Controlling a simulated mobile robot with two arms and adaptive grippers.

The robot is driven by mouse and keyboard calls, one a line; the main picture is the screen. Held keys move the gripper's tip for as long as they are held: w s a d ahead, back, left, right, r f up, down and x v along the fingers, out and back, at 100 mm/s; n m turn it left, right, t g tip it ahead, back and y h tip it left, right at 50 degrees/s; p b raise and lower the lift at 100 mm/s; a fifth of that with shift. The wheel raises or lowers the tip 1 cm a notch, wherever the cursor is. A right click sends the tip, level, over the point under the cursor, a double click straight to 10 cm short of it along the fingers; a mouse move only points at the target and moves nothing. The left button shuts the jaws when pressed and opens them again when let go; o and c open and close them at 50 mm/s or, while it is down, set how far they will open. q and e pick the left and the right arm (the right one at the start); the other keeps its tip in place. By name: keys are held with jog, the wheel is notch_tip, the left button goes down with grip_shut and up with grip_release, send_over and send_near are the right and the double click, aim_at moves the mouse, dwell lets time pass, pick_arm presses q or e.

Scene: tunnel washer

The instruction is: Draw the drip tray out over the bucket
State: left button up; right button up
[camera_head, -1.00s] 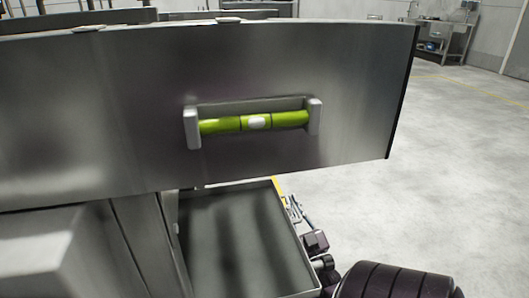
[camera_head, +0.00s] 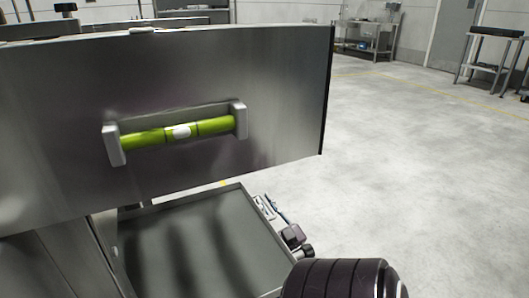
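The drip tray (camera_head: 205,232) is a shallow grey metal tray with a raised rim, low in the picture below the steel panel. Its near end runs out of the picture. My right gripper (camera_head: 268,210) is small and partly hidden, just outside the tray's right rim. I cannot tell whether it touches the rim, or whether its fingers are open or shut. My dark ribbed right arm fills the bottom right. My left gripper is not in view. No bucket shows.
A large steel panel (camera_head: 230,75) with a green bar handle (camera_head: 180,132) overhangs the tray. Open concrete floor (camera_head: 420,190) lies to the right. A steel table (camera_head: 365,35) and a dark-topped stand (camera_head: 493,50) are far off.

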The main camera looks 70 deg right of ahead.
aim_at(173, 234)
jog(key=shift+w+r, duration=0.1)
dwell(0.3)
jog(key=shift+w+a, duration=0.15)
jog(key=shift+a, duration=0.1)
jog(key=w+a, duration=0.6)
jog(key=a, duration=0.1)
jog(key=w+a, duration=0.3)
jog(key=shift+a, duration=0.3)
jog(key=w+a+b, duration=0.1)
jog(key=w+a, duration=0.2)
jog(key=w+a+b, duration=0.1)
jog(key=w+a, duration=0.2)
jog(key=a, duration=0.1)
jog(key=w+a+b, duration=0.2)
jog(key=w+a, duration=0.1)
jog(key=a, duration=0.1)
jog(key=shift+w+a, duration=0.2)
jog(key=shift+w, duration=0.1)
jog(key=shift+w+a, duration=0.3)
jog(key=shift+a, duration=0.05)
